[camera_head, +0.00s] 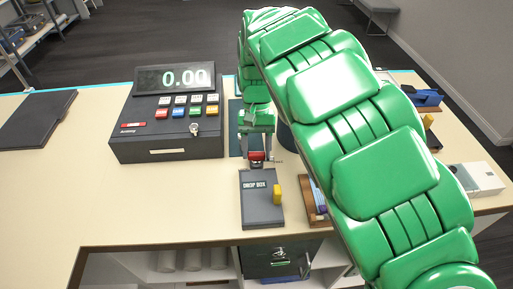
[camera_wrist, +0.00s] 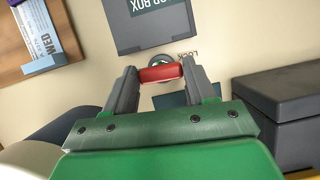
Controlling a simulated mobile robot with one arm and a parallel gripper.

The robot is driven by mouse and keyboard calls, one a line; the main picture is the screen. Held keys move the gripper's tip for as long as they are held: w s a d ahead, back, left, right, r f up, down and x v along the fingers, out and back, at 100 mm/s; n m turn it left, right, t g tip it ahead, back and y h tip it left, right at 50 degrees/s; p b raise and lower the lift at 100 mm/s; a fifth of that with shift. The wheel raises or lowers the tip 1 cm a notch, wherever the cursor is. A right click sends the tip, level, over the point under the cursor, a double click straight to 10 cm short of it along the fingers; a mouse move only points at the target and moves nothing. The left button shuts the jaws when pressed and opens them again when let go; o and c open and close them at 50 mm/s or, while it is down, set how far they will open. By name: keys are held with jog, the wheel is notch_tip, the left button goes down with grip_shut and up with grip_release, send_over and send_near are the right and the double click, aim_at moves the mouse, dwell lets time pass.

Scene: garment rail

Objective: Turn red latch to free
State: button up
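The red latch (camera_wrist: 160,73) is a short red bar with a round plate (camera_wrist: 168,60) behind it, partly hidden. It lies across the picture in the wrist view. My gripper (camera_wrist: 160,74) has one finger at each end of the bar, with no clear gap at either side, so it looks shut on the latch. In the head view the latch (camera_head: 257,156) shows as a small red piece below my green gripper (camera_head: 257,150), just beyond the drop box.
The grey drop box (camera_head: 262,212) stands in front of the latch. A dark cash register (camera_head: 166,142) is on the left. A wooden tray (camera_head: 316,212) lies to the right, partly behind my arm. The counter (camera_head: 130,215) is clear at front left.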

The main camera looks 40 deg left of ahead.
jog(key=o, duration=0.4)
jog(key=v, duration=0.7)
jog(key=shift+w+a+r, duration=0.1)
jog(key=shift+w+r, duration=0.05)
jog(key=shift+r, duration=0.2)
dwell(0.4)
